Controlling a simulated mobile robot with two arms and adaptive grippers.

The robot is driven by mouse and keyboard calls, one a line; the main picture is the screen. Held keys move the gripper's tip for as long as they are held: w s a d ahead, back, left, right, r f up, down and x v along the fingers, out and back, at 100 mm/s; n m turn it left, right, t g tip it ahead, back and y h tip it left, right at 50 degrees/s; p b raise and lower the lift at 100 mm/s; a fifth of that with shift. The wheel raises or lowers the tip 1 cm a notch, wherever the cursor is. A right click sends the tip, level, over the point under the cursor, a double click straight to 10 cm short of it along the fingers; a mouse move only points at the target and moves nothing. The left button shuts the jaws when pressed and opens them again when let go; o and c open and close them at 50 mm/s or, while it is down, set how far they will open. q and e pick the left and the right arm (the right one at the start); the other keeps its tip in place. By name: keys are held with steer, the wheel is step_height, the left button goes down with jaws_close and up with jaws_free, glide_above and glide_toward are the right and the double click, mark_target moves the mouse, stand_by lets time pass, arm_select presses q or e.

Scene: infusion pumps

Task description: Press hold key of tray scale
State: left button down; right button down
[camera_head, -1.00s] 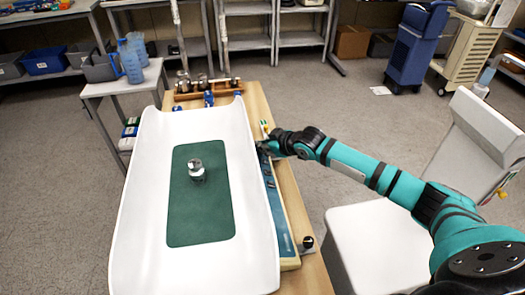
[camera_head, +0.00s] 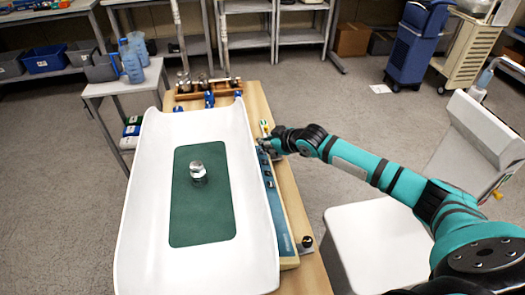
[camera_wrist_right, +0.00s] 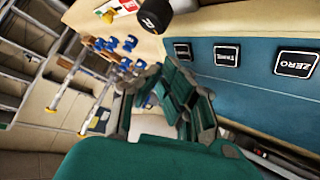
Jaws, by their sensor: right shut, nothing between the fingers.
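The tray scale has a long white tray (camera_head: 145,215) and a blue control strip (camera_head: 279,212) along its right side. In the right wrist view, the strip carries a key marked ZERO (camera_wrist_right: 297,64), a key (camera_wrist_right: 227,56) that seems to read TARE, and a third dark key (camera_wrist_right: 182,50) whose label I cannot read. My right gripper (camera_head: 263,148) is shut and empty at the far end of the strip. Its dark fingers (camera_wrist_right: 168,92) show beside the strip in the wrist view; I cannot tell whether they touch a key. My left gripper is out of view.
A metal weight (camera_head: 198,172) stands on the tray's green mat (camera_head: 205,225). A wooden rack of weights (camera_head: 205,90) is behind the tray. A black knob (camera_wrist_right: 155,15) sits near the keys. A white chair (camera_head: 375,245) stands to the right.

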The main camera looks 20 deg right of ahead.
steer(key=r+p, duration=0.1)
steer(key=d+r+p, duration=0.1)
steer(key=r+p, duration=0.1)
steer(key=d+r+p, duration=0.1)
steer(key=shift+s+r, duration=0.3)
stand_by(0.6)
